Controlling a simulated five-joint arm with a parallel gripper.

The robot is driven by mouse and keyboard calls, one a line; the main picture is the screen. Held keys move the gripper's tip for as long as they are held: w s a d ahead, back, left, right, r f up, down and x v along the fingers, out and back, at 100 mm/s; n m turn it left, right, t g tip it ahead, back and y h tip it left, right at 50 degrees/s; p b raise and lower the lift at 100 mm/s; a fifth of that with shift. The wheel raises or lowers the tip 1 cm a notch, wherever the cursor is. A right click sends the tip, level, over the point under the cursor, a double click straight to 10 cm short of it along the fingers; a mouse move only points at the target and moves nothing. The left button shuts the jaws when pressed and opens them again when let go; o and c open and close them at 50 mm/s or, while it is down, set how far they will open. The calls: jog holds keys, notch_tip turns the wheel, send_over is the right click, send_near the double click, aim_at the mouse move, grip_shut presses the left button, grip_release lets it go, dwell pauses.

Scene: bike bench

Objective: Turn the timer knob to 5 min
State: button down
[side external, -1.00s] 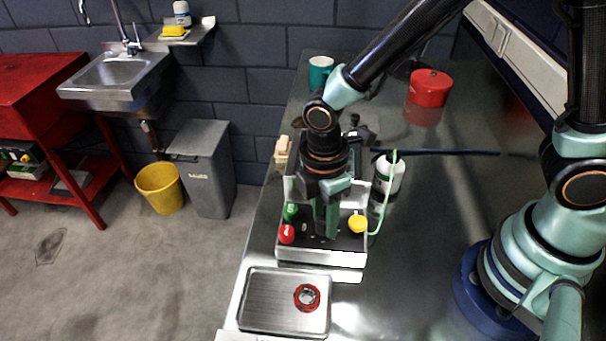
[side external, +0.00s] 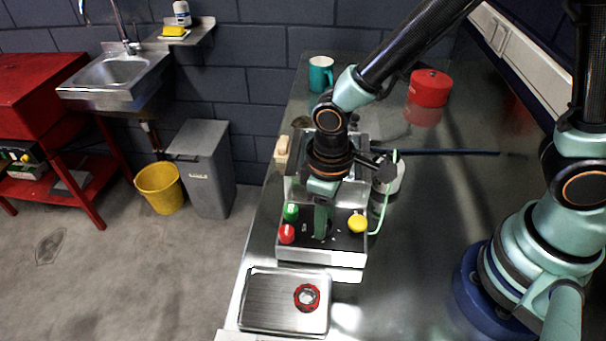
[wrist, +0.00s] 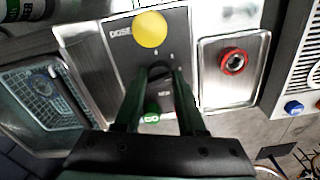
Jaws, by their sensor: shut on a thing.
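The control box (side external: 320,257) stands on the bench, with a black sloping top panel. A green button (side external: 290,212), a red button (side external: 287,233) and a yellow knob (side external: 357,223) sit on it. The yellow knob (wrist: 150,30) and green button (wrist: 152,112) also show in the wrist view. My gripper (side external: 323,236) points down at the middle of the panel. In the wrist view, my gripper (wrist: 160,80) is shut on a small dark knob (wrist: 160,71), mostly hidden between the fingers. Its pointer and scale marks are too small to read.
A metal tray (side external: 262,300) with a red ring part (side external: 307,297) lies in front of the box. A bottle (side external: 389,178) and a green tube stand close on the right. A teal mug (side external: 320,74) and red tin (side external: 430,88) are farther back.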

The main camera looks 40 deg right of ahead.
jog(key=shift+w+d+m, duration=0.1)
jog(key=shift+d+m, duration=0.05)
jog(key=shift+m, duration=1.05)
jog(key=c, duration=0.5)
grip_release()
jog(key=shift+r, duration=0.1)
jog(key=r, duration=1.2)
jog(key=shift+s, duration=0.2)
